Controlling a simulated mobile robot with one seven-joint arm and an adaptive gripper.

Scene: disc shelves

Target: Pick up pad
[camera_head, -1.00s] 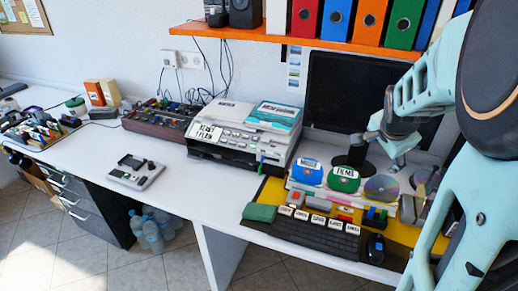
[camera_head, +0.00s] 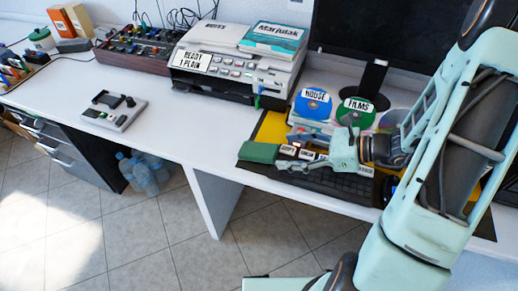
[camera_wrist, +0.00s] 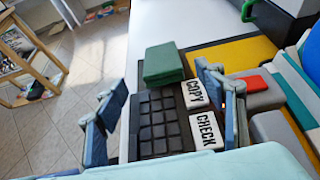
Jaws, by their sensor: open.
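A green pad (camera_head: 258,152), a soft-looking flat block, lies at the left end of the black keyboard on the desk's front edge. In the wrist view the pad (camera_wrist: 163,63) lies just beyond and between my two fingertips. My gripper (camera_head: 291,149) is open and empty, low over the keyboard and just right of the pad. In the wrist view my gripper (camera_wrist: 158,88) spans the keyboard's end, with a finger on either side and apart from the pad.
Label blocks reading COPY (camera_wrist: 193,92) and CHECK (camera_wrist: 207,129) sit close to the right finger. The black keyboard (camera_head: 335,184) is below my gripper. A printer (camera_head: 235,65) and disc holders (camera_head: 313,103) stand behind. The white desk (camera_head: 190,130) is clear left of the pad.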

